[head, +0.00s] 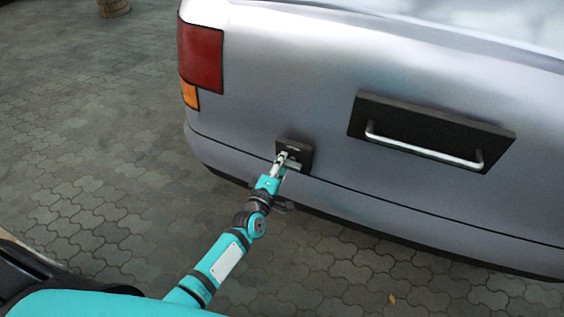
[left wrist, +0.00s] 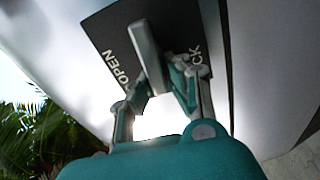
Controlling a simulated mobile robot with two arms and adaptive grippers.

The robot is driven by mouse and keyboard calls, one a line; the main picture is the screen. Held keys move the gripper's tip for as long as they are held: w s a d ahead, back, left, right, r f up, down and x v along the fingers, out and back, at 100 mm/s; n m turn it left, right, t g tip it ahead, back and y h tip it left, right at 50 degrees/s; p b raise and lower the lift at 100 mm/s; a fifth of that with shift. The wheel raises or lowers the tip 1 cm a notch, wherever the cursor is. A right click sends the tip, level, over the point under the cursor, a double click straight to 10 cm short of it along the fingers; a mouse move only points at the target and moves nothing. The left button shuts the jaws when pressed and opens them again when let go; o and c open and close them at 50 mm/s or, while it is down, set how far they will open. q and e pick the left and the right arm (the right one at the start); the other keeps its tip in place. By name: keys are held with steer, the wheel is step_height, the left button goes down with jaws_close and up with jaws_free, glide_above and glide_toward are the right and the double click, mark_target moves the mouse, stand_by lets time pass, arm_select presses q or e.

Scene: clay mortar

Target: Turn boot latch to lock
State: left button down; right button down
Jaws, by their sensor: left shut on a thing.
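The boot latch is a grey lever (left wrist: 146,52) on a dark square plate (head: 301,148) low on the silver car's rear. In the left wrist view the plate (left wrist: 106,28) carries the word OPEN to the left of the lever. A word ending in "CK" is to the right, its start hidden by a gripper finger. The lever lies between the two words. My left gripper (head: 283,160) is at the plate, shut on the latch lever; its fingers (left wrist: 161,88) also show in the left wrist view. My right gripper is not in view.
A black panel with a silver bar handle (head: 424,148) is on the car's rear (head: 270,80), right of the latch. A red tail light (head: 200,58) is at the upper left.

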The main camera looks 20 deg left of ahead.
arm_select(q)
steer(key=shift+f+n, duration=0.15)
steer(key=shift+n, duration=0.45)
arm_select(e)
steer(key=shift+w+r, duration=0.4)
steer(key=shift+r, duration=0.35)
arm_select(q)
steer(key=c, duration=1.3)
jaws_free()
steer(key=s, duration=1.2)
steer(key=shift+a, duration=0.25)
